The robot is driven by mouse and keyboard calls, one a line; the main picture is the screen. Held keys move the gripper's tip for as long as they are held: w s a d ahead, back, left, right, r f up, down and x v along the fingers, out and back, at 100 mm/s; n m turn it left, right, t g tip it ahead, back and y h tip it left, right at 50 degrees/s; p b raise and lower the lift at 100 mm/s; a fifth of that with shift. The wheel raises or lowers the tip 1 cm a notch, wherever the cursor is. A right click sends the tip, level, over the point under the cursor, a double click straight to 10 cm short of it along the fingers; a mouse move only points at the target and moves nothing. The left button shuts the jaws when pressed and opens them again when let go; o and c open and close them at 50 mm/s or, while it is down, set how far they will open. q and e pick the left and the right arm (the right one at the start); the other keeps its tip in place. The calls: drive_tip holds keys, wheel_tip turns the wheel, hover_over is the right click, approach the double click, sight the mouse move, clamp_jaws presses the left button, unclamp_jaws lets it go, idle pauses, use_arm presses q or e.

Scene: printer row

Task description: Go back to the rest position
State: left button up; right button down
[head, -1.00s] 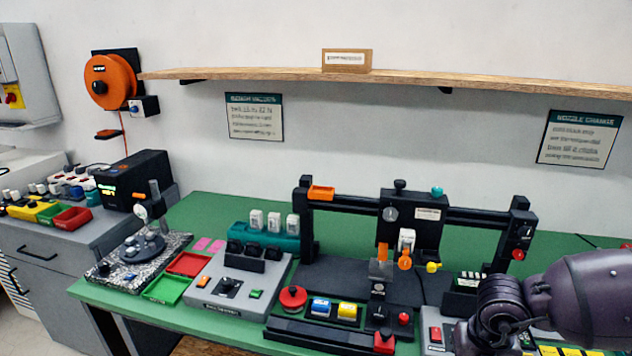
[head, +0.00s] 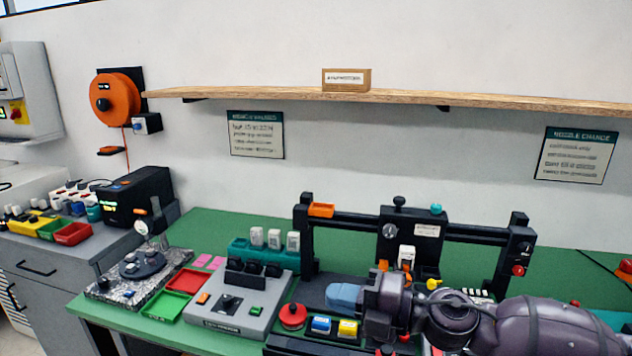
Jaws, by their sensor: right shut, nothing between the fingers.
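My right arm comes in from the right edge and lies low across the front of the printer. My left gripper is not in view.
A grey control box (head: 225,312), a red tray (head: 187,280), a green tray (head: 163,303) and a dial gauge on a granite plate (head: 125,285) stand left of the printer. A red knob (head: 293,316) is near my gripper. A wooden shelf (head: 250,93) runs above.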

drive_tip(key=w+d+f+m+t+h, duration=0.1)
drive_tip(key=d+f+m+t+h, duration=1.2)
drive_tip(key=m, duration=1)
drive_tip(key=s+d+f+m+g+h, duration=0.2)
drive_tip(key=s+d+f+m+g, duration=0.1)
drive_tip(key=s+f, duration=0.6)
drive_tip(key=s+d+f+m+g+h, duration=0.2)
drive_tip(key=s+d+f+m+g, duration=0.2)
drive_tip(key=s+d+f, duration=0.4)
wheel_tip(320, 180, down, 3)
drive_tip(key=shift+s+r+m, duration=0.2)
drive_tip(key=shift+s+m, duration=0.3)
drive_tip(key=shift+s, duration=0.65)
